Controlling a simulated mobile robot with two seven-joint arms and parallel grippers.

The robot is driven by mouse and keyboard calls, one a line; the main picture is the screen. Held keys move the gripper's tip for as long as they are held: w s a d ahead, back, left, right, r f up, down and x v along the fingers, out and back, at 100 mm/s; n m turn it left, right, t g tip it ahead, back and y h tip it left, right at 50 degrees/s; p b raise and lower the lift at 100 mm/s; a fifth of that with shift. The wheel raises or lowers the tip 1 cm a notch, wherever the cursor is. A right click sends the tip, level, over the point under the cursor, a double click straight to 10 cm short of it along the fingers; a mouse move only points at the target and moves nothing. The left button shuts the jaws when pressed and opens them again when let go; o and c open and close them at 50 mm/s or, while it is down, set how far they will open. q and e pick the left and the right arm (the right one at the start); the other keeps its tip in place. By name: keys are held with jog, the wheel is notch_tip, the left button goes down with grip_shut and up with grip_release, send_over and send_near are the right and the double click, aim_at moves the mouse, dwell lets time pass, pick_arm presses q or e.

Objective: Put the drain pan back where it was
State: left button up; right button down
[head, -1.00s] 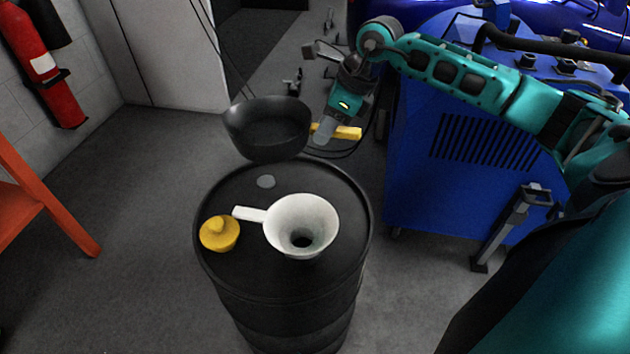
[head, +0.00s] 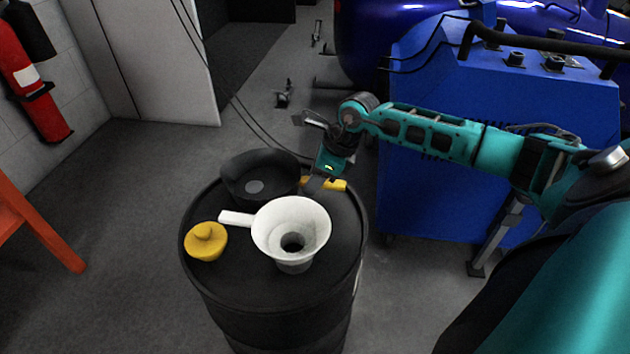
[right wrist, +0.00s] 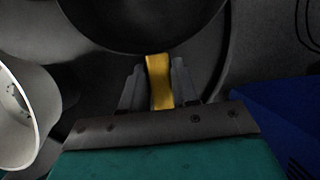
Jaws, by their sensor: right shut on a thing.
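The drain pan (head: 262,180) is a black round pan with a yellow handle (head: 334,185). It is at the back of the drum top, on it or just above it; I cannot tell whether it touches. My right gripper (head: 312,184) is shut on the yellow handle, and the pan is about level. In the right wrist view the yellow handle (right wrist: 158,82) is between the two fingers, with the pan (right wrist: 150,22) beyond. The black drum (head: 270,300) stands upright below. My left gripper is not in view.
A white funnel (head: 291,232) with a side handle stands on the drum's front part, close to the pan. A blue cabinet (head: 480,150) is right of the drum; open floor (head: 140,190) lies to the left.

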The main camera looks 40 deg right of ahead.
jog(key=c, duration=0.8)
grip_release()
jog(key=shift+s+f, duration=0.1)
jog(key=shift+c, duration=0.2)
pick_arm(q)
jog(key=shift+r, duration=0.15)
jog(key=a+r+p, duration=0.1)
jog(key=p, duration=0.2)
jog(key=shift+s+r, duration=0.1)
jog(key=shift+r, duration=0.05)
pick_arm(e)
jog(key=v, duration=1.2)
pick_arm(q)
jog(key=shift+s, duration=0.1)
